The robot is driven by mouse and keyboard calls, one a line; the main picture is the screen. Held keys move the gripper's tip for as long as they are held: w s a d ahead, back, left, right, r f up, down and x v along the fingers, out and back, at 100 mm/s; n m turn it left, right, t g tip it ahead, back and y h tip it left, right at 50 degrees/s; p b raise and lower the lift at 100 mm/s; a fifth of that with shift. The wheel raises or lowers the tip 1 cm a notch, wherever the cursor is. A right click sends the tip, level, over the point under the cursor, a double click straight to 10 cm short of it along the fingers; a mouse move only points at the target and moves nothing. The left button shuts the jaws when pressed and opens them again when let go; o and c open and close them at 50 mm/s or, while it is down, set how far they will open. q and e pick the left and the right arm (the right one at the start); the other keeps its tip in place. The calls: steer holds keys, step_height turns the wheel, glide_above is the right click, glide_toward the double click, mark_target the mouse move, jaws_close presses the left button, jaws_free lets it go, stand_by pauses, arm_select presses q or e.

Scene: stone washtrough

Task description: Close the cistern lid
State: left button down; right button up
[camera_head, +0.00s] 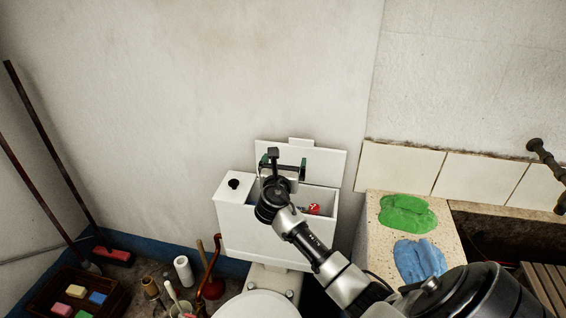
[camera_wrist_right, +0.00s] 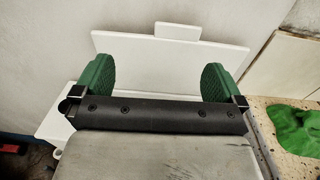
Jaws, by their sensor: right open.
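The white cistern (camera_head: 262,238) stands against the wall behind the toilet, with a black knob on its top left. Its white lid (camera_head: 325,163) is open and stands upright at the back, with a small tab on its top edge. The lid also fills the upper middle of the right wrist view (camera_wrist_right: 172,58). My right gripper (camera_head: 284,166) is over the cistern opening, in front of the lid. Its green-padded fingers (camera_wrist_right: 160,82) are spread wide with nothing between them. I cannot tell whether they touch the lid. A red object (camera_head: 313,209) shows inside the cistern. My left gripper is out of view.
A stone ledge (camera_head: 376,240) with a green cloth (camera_head: 407,213) and a blue cloth (camera_head: 419,260) is at the right, beside the trough. A crate with coloured blocks, a paper roll (camera_head: 184,271) and a plunger stand on the floor at the left.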

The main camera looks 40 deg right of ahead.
steer(key=shift+p, duration=0.35)
steer(key=v, duration=1)
steer(key=shift+s+a, duration=0.25)
steer(key=shift+b, duration=0.3)
